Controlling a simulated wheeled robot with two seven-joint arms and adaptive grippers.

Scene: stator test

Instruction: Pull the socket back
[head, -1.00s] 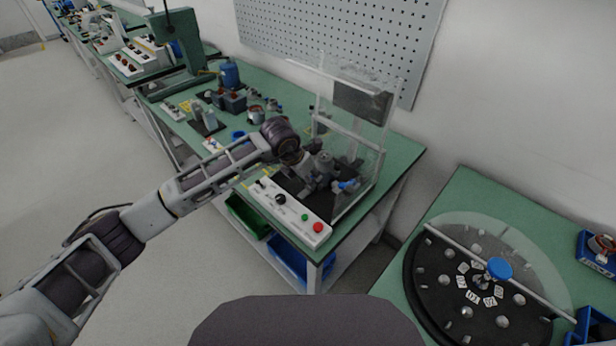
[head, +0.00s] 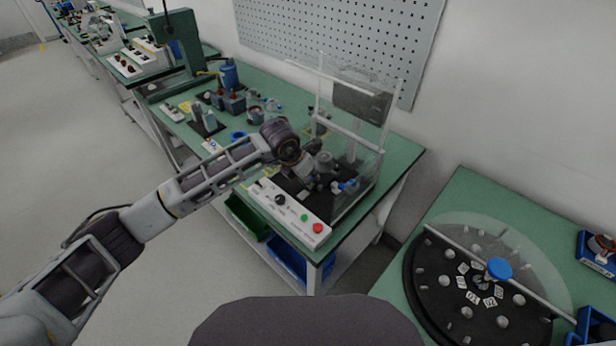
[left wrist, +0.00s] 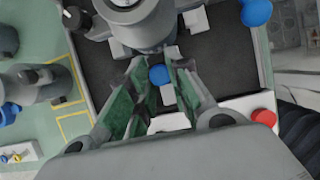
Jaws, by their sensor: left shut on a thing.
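My left gripper (head: 309,178) reaches into the clear-walled test station from the left. In the left wrist view its green-padded fingers (left wrist: 155,88) are shut on a small part with a blue knob (left wrist: 159,75), which I take to be the socket. Most of that part is hidden between the fingers. A grey cylindrical body, likely the stator (left wrist: 138,22), stands just beyond the fingertips; it also shows in the head view (head: 325,160). A second blue knob (head: 349,187) sits to the right of the gripper, apart from it. My right gripper is out of view.
A white control panel (head: 290,213) with red and green buttons lies along the station's front. Clear guard walls (head: 372,165) rise behind and to the right. Several parts stand on the green bench to the left. A round black dial table (head: 425,290) is at lower right.

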